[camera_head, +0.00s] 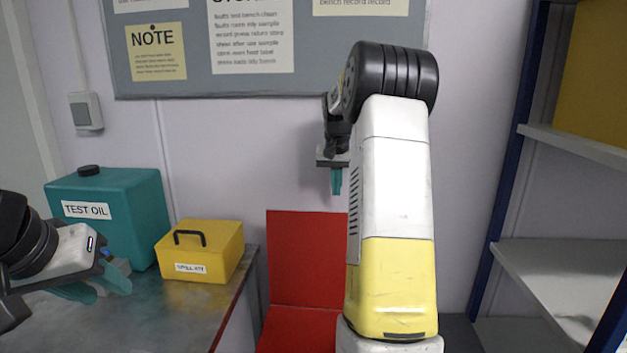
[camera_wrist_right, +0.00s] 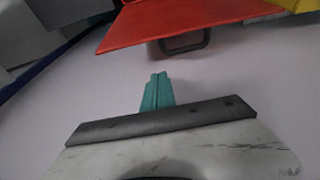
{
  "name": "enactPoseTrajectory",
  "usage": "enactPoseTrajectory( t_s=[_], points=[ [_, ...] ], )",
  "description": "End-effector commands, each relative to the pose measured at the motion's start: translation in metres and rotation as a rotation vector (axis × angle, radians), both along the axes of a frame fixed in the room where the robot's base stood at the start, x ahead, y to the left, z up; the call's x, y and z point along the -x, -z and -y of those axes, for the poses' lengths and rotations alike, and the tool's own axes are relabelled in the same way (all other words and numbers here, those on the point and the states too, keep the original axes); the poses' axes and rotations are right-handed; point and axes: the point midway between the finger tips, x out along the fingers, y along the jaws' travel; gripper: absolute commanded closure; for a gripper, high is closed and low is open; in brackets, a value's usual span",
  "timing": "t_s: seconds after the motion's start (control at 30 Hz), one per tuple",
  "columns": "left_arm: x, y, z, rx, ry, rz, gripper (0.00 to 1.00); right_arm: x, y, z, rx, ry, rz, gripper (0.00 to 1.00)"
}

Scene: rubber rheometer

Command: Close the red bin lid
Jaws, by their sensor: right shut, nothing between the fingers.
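The red bin (camera_head: 290,331) stands on the floor against the back wall, right of the bench. Its red lid (camera_head: 307,250) is raised and stands about upright near the wall. My right arm hides the right part of the bin and lid. In the right wrist view a flat red panel, apparently the lid (camera_wrist_right: 190,24), crosses the top, with a dark handle (camera_wrist_right: 184,43) at its edge. My right gripper (camera_head: 336,181) is shut and empty above the lid, apart from it; its teal fingers show in the wrist view (camera_wrist_right: 157,92). My left gripper (camera_head: 103,287) seems open and empty over the bench.
A teal test oil can (camera_head: 122,213) and a yellow box (camera_head: 207,255) with a black handle stand on the bench (camera_head: 180,318) at left. Grey shelves (camera_head: 565,275) with blue posts stand at right. A notice board (camera_head: 310,50) hangs on the wall behind my right arm.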

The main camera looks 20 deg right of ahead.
Motion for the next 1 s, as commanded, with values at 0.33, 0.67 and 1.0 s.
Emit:
enactPoseTrajectory(
  t_s=[0.33,0.67,1.0],
  points=[
    [0.0,0.0,0.0,0.0,0.0,-0.001,0.64,0.006,0.046,-0.003,0.001,-0.002,0.001,1.0],
    [0.0,0.0,0.0,0.0,0.0,0.0,0.64,0.025,0.044,-0.013,-0.001,-0.001,0.0,1.0],
    [0.0,0.0,0.0,0.0,0.0,0.0,0.64,0.026,0.044,-0.013,0.001,-0.001,0.004,1.0]
  ],
)
